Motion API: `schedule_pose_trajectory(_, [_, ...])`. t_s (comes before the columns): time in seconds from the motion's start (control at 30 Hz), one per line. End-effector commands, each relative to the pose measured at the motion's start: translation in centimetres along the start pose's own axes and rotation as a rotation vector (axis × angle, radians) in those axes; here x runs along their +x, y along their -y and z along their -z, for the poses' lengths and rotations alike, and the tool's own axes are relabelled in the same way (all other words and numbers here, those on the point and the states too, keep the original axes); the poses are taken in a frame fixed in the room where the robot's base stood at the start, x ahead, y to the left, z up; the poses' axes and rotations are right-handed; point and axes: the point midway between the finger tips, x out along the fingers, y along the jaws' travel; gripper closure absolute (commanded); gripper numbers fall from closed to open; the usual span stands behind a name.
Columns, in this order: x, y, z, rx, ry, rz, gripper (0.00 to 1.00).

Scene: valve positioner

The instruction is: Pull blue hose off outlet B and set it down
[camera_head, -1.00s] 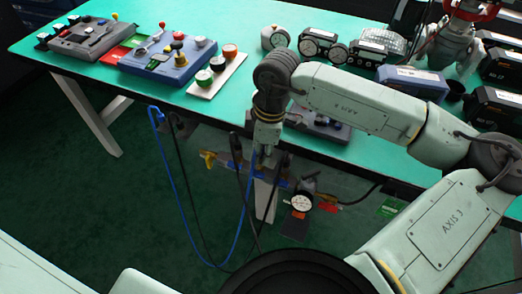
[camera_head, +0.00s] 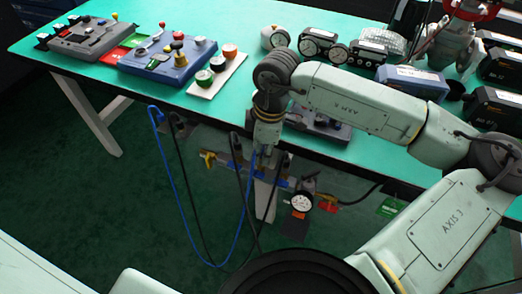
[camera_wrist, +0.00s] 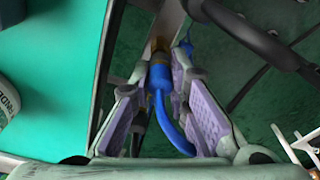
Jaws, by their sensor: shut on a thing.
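The blue hose (camera_head: 178,190) hangs in a long loop below the bench edge, and its right end rises to my gripper. In the wrist view my gripper (camera_wrist: 168,68) is shut with its purple pads around the hose's blue end (camera_wrist: 160,78). A brass fitting (camera_wrist: 160,46) lies directly at the tip of that end. I cannot tell whether the hose still sits on it. The hose bends away below the fingers. In the head view my gripper (camera_head: 264,150) is in front of the manifold (camera_head: 275,183) under the bench, hiding the outlets. Outlet labels are not readable.
Black hoses (camera_head: 243,205) hang close beside the blue one, and a dark hose (camera_wrist: 250,32) crosses near the fingers. A round gauge (camera_head: 300,203) with tags is right of the manifold. The green bench (camera_head: 225,105) edge is just above. Its front left strip is clear.

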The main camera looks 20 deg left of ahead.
Motion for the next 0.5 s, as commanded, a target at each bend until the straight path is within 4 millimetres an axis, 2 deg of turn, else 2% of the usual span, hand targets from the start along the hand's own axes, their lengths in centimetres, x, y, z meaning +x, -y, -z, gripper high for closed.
schedule_pose_trajectory(0.5, [-0.85, -0.04, 0.08, 0.000, 0.001, -0.001, 1.00])
